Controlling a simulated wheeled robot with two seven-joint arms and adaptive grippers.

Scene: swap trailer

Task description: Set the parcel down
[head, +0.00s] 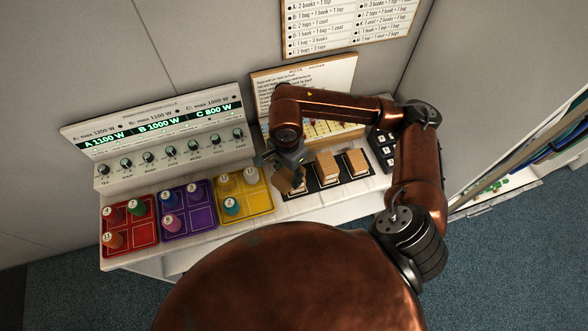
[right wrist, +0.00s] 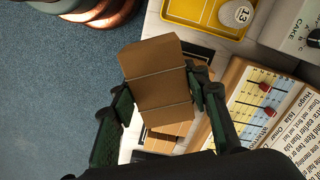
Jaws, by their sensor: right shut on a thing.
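My right gripper (head: 290,168) is shut on a brown cardboard parcel (head: 284,183). In the head view the parcel is tilted and sits over the counter, between the yellow tray and the dark pads. In the right wrist view the parcel (right wrist: 156,85) lies between the two green fingers of the gripper (right wrist: 160,100). I cannot tell whether its underside touches the counter. Two other parcels, a middle one (head: 326,168) and a right one (head: 357,160), rest on dark pads to the right. My left gripper is not in view.
A red tray (head: 146,237), a purple tray (head: 205,221) and a yellow tray (head: 262,204) with numbered coloured pegs stand to the left. Behind are a panel of knobs (head: 160,152) and a notice board (head: 345,75). A black keypad (head: 382,148) is at the right.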

